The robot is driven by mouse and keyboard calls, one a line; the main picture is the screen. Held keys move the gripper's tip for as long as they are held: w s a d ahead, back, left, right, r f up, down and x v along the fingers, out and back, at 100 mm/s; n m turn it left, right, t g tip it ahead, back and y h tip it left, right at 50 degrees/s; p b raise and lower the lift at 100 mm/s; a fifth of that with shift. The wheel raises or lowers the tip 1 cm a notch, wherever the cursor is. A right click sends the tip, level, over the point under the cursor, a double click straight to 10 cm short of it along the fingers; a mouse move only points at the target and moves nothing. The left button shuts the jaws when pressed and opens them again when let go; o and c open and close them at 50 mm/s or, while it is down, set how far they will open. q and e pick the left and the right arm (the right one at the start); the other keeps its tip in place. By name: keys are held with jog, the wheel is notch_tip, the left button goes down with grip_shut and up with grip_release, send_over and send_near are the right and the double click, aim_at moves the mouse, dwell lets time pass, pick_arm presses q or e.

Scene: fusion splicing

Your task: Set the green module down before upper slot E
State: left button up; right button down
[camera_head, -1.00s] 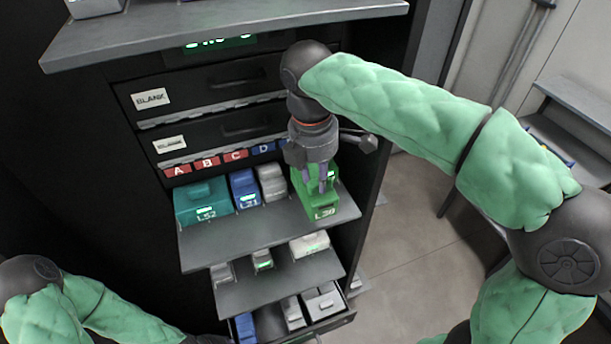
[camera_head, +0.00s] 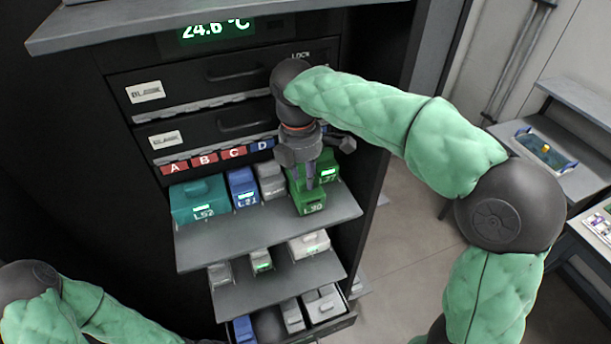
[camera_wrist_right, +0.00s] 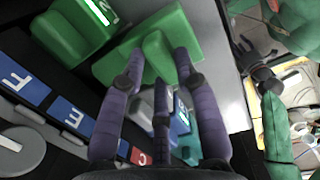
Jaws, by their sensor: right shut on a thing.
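The green module (camera_head: 311,204), its display reading about L30, is at the front of the upper pulled-out shelf (camera_head: 232,246). My right gripper (camera_head: 311,184) is over it from above, shut on its raised grip. In the right wrist view the purple fingers (camera_wrist_right: 160,62) close around the grip of the green module (camera_wrist_right: 112,66). I cannot tell whether its base touches the shelf. The slot label E (camera_wrist_right: 70,115) shows in the wrist view; in the head view my gripper covers that spot. My left arm shows at lower left, its gripper out of frame.
A second green module (camera_head: 328,169) sits just behind, towards the right. A teal module (camera_head: 198,203), a blue module (camera_head: 243,188) and a grey module (camera_head: 270,183) stand left on the same shelf. Lower shelves hold smaller modules. The front left of the upper shelf is clear.

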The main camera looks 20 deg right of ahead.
pick_arm(q)
jog(key=shift+f, duration=0.1)
pick_arm(e)
jog(key=shift+f, duration=0.1)
jog(key=c, duration=0.9)
grip_release()
jog(key=shift+f, duration=0.1)
pick_arm(q)
jog(key=shift+r+p, duration=1.2)
jog(key=shift+p, duration=0.05)
pick_arm(e)
jog(key=shift+a+r, duration=0.2)
jog(key=shift+r, duration=1.75)
jog(key=shift+a+r, duration=0.2)
jog(key=shift+r, duration=1.75)
